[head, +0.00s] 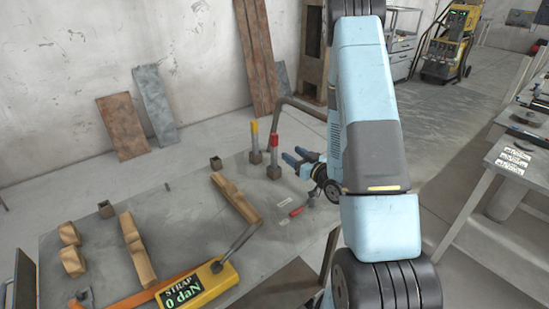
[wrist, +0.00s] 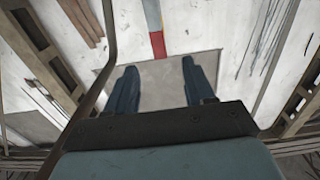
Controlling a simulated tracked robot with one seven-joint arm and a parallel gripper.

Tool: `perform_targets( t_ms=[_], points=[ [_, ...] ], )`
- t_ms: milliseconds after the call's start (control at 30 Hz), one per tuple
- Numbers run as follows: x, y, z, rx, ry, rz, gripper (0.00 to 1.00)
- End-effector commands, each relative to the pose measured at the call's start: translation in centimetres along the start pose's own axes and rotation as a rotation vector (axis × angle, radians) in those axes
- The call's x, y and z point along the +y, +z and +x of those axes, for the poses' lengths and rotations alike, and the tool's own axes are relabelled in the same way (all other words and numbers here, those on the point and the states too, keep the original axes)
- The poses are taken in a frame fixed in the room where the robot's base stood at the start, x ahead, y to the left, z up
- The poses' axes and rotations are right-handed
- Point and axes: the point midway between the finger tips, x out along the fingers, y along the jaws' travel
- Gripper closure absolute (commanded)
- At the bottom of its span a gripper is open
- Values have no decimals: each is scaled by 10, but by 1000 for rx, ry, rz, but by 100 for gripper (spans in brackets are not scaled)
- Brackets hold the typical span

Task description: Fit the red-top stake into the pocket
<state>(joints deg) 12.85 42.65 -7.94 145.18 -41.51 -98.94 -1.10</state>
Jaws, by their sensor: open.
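The red-top stake (head: 273,141) stands upright at a dark square block (head: 274,172) near the back of the grey table; how deep it sits cannot be told. In the wrist view its red end (wrist: 157,45) and grey shaft show just beyond the fingertips, roughly centred between them. My gripper (head: 293,156) is open and empty, close to the right of the stake, fingers pointing toward it. It also shows in the wrist view (wrist: 160,72). Two dark square pockets, one behind (head: 216,163) and one at the left (head: 105,209), hold no stake.
A yellow-top stake (head: 255,134) stands close behind and left of the red one. Wooden blocks (head: 235,198) lie on the table (head: 190,215). A yellow strap gauge (head: 199,286) reading 0 daN is at the front. A bent grey pipe (head: 299,105) rises behind the stakes.

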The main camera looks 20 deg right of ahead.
Motion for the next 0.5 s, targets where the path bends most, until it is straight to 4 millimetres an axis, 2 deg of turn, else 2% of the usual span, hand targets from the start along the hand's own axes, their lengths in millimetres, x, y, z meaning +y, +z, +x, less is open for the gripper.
perform_targets(
  t_ms=[167,500],
  points=[
    [-1,1,18,7,-5,1,47],
    [-1,0,73,6,-3,1,47]
  ],
)
